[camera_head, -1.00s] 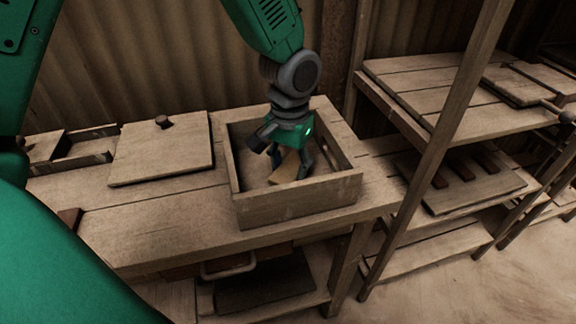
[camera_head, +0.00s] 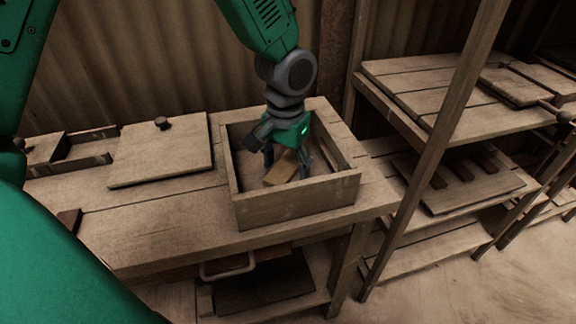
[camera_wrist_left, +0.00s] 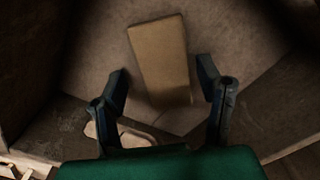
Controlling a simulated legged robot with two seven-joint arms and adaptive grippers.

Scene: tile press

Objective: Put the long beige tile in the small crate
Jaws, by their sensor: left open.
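The long beige tile (camera_head: 281,170) is inside the small wooden crate (camera_head: 297,201) on the bench. In the left wrist view the tile (camera_wrist_left: 160,60) lies between and beyond my fingertips, with space on both sides of it. My left gripper (camera_head: 287,166) reaches down into the crate. In the left wrist view the left gripper (camera_wrist_left: 163,75) is open, with its fingers apart. Part of the tile and the crate floor is hidden behind the gripper in the head view. My right gripper is not in view.
A flat board with a knob (camera_head: 161,149) lies on the bench (camera_head: 150,215) left of the crate. A shallow wooden tray (camera_head: 85,147) is at the far left. A shelf rack (camera_head: 440,95) stands to the right.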

